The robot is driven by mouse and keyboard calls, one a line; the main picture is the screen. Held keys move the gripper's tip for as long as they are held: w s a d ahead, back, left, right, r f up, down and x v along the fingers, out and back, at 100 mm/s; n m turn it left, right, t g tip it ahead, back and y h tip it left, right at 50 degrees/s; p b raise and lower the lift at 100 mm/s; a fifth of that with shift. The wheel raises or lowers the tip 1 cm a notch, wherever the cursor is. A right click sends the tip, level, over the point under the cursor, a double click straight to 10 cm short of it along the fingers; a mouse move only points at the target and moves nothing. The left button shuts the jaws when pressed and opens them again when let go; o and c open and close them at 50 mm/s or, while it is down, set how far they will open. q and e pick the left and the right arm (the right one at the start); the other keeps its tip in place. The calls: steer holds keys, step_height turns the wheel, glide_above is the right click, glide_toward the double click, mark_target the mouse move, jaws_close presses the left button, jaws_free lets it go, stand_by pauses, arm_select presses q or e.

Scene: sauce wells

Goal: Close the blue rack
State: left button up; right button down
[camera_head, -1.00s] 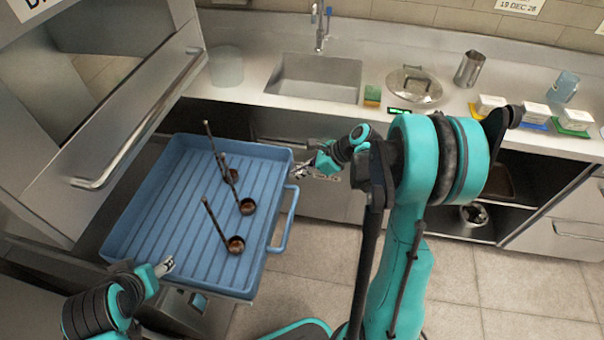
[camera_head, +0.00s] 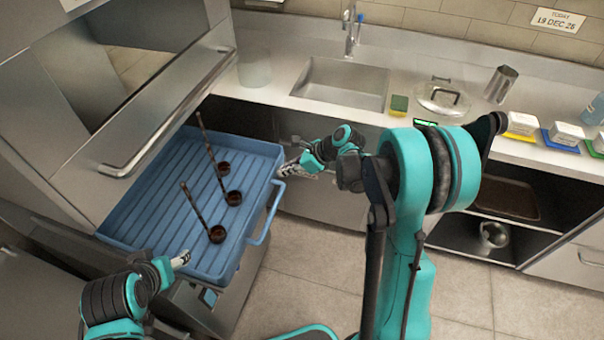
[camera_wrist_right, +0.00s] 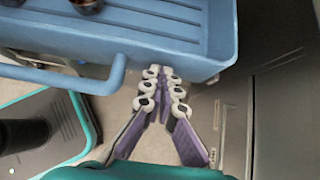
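The blue rack (camera_head: 150,215) is a shallow ribbed tray, partly pulled out of the steel unit at left, with its left part under that unit. Its bar handle (camera_head: 266,222) is on the front side. My right gripper (camera_head: 284,171) is at the rack's far front corner; in the right wrist view its fingers (camera_wrist_right: 162,74) are together, empty, with tips close to the blue front wall (camera_wrist_right: 185,62). Contact is unclear. My left gripper (camera_head: 184,259) is at the near front end of the rack; its fingers are too small to judge.
A counter with a sink (camera_head: 340,85) and an open shelf (camera_head: 510,200) are to the right. The tiled floor (camera_head: 310,260) before the rack is clear.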

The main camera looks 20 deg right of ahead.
steer(key=w+a, duration=0.4)
steer(key=a, duration=0.2)
steer(key=w+a, duration=0.5)
steer(key=a, duration=0.2)
steer(key=w+a, duration=0.5)
steer(key=a, duration=0.1)
steer(key=shift+w+a, duration=0.1)
steer(key=shift+a, duration=0.15)
steer(key=shift+w+a+r, duration=0.1)
